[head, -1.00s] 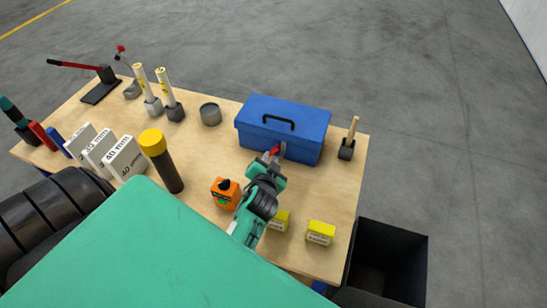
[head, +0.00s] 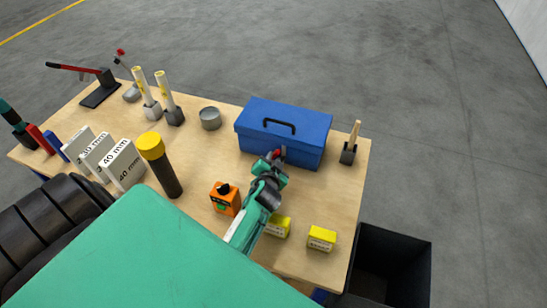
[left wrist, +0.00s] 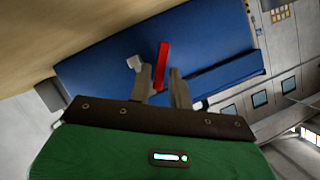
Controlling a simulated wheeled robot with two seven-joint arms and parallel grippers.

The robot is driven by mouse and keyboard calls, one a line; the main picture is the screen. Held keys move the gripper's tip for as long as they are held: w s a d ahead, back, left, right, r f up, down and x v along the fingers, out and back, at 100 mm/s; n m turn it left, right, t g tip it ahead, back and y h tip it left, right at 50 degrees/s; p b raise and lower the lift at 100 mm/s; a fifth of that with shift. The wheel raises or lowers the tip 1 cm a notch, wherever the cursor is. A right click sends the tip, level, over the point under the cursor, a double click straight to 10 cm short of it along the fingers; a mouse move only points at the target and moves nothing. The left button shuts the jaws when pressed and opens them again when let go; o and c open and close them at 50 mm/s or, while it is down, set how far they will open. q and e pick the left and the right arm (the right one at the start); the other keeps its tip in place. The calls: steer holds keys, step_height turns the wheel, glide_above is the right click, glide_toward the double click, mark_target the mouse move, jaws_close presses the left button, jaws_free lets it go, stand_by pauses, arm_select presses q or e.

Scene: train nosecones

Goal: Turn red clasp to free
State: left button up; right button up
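A blue toolbox (head: 284,135) with a black handle stands at the back right of the wooden table. The red clasp (head: 276,154) is on its front face, mostly hidden behind my gripper in the head view. In the left wrist view the red clasp (left wrist: 161,65) stands out as a narrow bar. My left gripper (head: 272,160) is at the toolbox front. In the left wrist view its two grey fingers (left wrist: 160,76) are apart, with the clasp between their tips and a gap beside it. My right gripper is not in view.
Yellow boxes (head: 321,238), an orange box (head: 225,198) and a yellow-capped black cylinder (head: 160,163) stand near my left arm. A brush (head: 350,145) stands right of the toolbox. A grey tin (head: 210,118) stands left of it. A black bin (head: 392,265) is beyond the right edge.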

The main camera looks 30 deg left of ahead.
arm_select(q)
steer(key=shift+w+a+f, duration=0.1)
steer(key=shift+w+a, duration=0.05)
steer(key=shift+w, duration=0.1)
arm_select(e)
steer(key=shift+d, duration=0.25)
arm_select(q)
jaws_close()
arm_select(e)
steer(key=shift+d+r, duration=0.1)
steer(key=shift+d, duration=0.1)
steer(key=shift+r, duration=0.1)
